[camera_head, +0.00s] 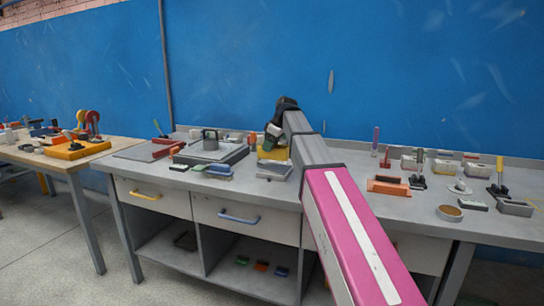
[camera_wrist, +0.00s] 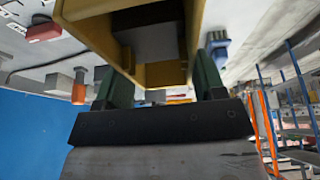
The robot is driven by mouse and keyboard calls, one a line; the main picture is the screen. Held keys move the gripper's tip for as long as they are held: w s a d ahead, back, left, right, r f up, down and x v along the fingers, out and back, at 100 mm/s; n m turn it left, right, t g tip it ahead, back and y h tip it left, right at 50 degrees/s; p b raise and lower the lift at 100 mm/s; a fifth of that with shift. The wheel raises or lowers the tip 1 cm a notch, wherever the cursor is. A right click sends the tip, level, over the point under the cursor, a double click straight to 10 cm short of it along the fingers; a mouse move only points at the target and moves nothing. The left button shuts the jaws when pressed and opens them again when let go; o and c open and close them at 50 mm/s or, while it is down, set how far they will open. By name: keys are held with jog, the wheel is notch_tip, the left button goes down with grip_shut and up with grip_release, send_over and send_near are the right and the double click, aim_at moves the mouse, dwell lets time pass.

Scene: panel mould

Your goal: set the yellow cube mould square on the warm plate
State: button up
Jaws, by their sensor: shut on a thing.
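The yellow cube mould (camera_wrist: 152,74) shows close up in the wrist view as a square, hollow yellow frame, with a dark grey surface visible through it. My gripper (camera_wrist: 163,82) is shut on it, its green fingers at the mould's sides. In the head view the mould (camera_head: 273,153) is small and partly hidden by my gripper (camera_head: 274,136) and arm. It appears just above or behind a low grey block (camera_head: 273,170), which may be the warm plate. I cannot tell whether they touch. A dark flat plate (camera_head: 210,153) with a grey handled piece on it lies to the left.
The grey bench (camera_head: 335,192) carries blue and green pieces left of my gripper. A blue wall is close behind. A wooden table (camera_head: 60,160) stands at far left.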

aim_at(272, 154)
jog(key=shift+w+d+f, duration=0.35)
jog(key=shift+w, duration=0.15)
jog(key=shift+f, duration=2)
jog(key=shift+f, duration=0.15)
jog(key=o, duration=1)
jog(key=v, duration=1.2)
